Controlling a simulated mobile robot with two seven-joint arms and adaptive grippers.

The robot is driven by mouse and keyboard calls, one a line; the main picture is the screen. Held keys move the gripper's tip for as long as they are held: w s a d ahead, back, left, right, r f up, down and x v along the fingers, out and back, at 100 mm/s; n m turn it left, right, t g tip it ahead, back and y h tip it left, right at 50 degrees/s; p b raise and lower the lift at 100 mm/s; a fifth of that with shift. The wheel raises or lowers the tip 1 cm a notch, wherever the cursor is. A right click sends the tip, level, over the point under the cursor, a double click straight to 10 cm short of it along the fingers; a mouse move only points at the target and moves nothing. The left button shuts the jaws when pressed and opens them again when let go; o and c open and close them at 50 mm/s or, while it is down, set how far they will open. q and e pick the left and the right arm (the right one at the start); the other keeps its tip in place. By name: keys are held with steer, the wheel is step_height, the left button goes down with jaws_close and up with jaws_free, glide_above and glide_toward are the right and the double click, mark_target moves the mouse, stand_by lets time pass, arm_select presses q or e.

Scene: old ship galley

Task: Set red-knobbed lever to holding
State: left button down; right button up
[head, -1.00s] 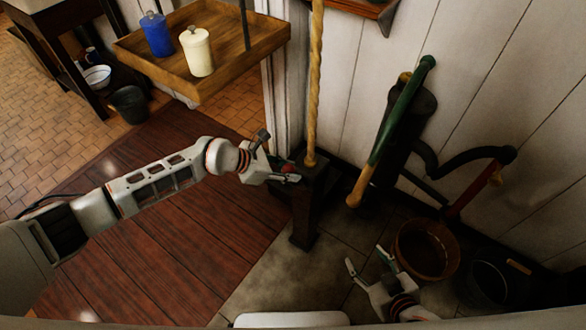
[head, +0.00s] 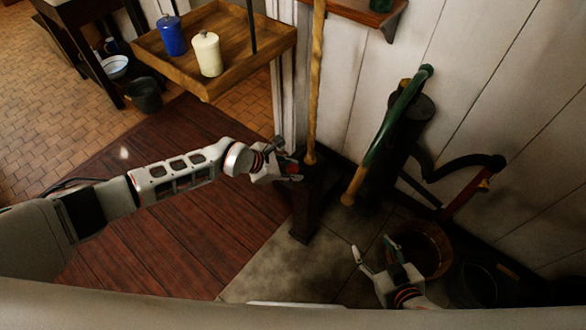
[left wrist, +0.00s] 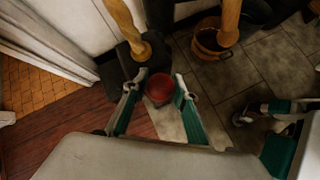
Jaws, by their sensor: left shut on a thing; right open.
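The red knob (left wrist: 160,86) of the lever sits at a dark post (head: 306,205) by the white wall. My left gripper (head: 291,170) is at the knob, with its two fingers on either side of it in the left wrist view; it is shut on the knob. In the head view the fingers partly hide the knob, and the lever's shaft cannot be made out. My right gripper (head: 372,246) is open and empty, low over the stone floor near the wooden bucket.
A twisted rope-like pole (head: 315,80) rises from the post. A green-handled pump (head: 391,130) stands on its right. A wooden bucket (head: 436,240) is below. A wooden tray (head: 180,75) with a blue and a cream canister hangs at the upper left.

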arm_select(q)
steer(key=c, duration=1.6)
jaws_free()
steer(key=shift+s+d, duration=0.1)
steer(key=shift+d, duration=0.05)
steer(key=shift+s+a+r, duration=0.15)
steer(key=shift+a+r, duration=0.25)
steer(key=shift+a, duration=0.1)
steer(key=v, duration=1)
steer(key=shift+s+a+r, duration=0.15)
steer(key=shift+r, duration=0.15)
